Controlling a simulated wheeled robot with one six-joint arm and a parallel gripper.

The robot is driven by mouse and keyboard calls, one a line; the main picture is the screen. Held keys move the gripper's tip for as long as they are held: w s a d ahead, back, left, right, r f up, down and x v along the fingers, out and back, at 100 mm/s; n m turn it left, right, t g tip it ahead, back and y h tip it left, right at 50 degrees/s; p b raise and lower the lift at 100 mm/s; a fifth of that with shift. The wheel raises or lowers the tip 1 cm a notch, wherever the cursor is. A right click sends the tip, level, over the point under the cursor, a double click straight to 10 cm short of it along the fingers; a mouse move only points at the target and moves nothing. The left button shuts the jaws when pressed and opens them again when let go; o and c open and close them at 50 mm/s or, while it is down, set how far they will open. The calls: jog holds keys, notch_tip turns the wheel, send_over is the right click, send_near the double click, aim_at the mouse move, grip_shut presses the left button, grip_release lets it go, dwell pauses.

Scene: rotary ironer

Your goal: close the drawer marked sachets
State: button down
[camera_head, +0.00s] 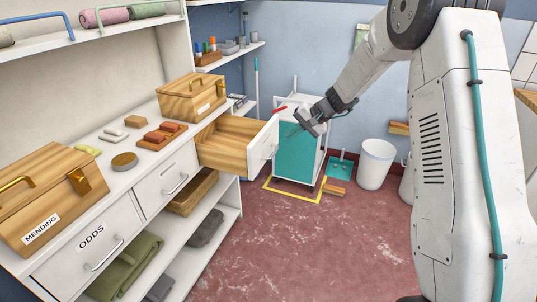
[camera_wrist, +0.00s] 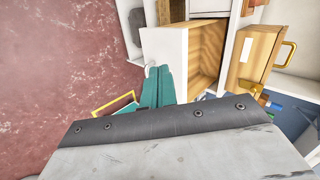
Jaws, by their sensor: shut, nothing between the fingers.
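A drawer with wooden insides (camera_head: 228,141) is pulled well out of the white cabinet, beyond the two shut drawers. Its white front (camera_head: 262,146) faces right, and I cannot read a label on it. In the wrist view the open drawer (camera_wrist: 206,52) shows from above, looking empty, with its white front (camera_wrist: 163,52) on the left. My gripper (camera_head: 298,124) is shut and empty, to the right of the drawer front and seemingly apart from it.
A shut drawer marked ODDS (camera_head: 92,240) and another shut drawer (camera_head: 168,183) are nearer. A wooden box (camera_head: 190,97) stands on the counter behind the open drawer. A teal and white cart (camera_head: 296,153) and a white bin (camera_head: 376,164) stand beyond. The red floor in front is clear.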

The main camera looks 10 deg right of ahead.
aim_at(262, 156)
jog(key=w+d+f+m+t, duration=0.1)
jog(key=w+d+f+m, duration=0.15)
jog(key=w+f, duration=0.45)
jog(key=shift+n, duration=0.35)
jog(key=w+a+f, duration=0.1)
jog(key=f, duration=0.2)
jog(key=a+f, duration=0.2)
jog(key=f, duration=0.1)
jog(key=w+a+f, duration=0.1)
jog(key=a+f, duration=0.1)
jog(key=f, duration=0.1)
jog(key=shift+w, duration=0.3)
jog(key=shift+w+a+r, duration=0.15)
jog(key=shift+w+a, duration=0.6)
jog(key=shift+a, duration=0.3)
jog(key=shift+w+a, duration=0.4)
jog(key=shift+a, duration=0.2)
jog(key=shift+w, duration=0.15)
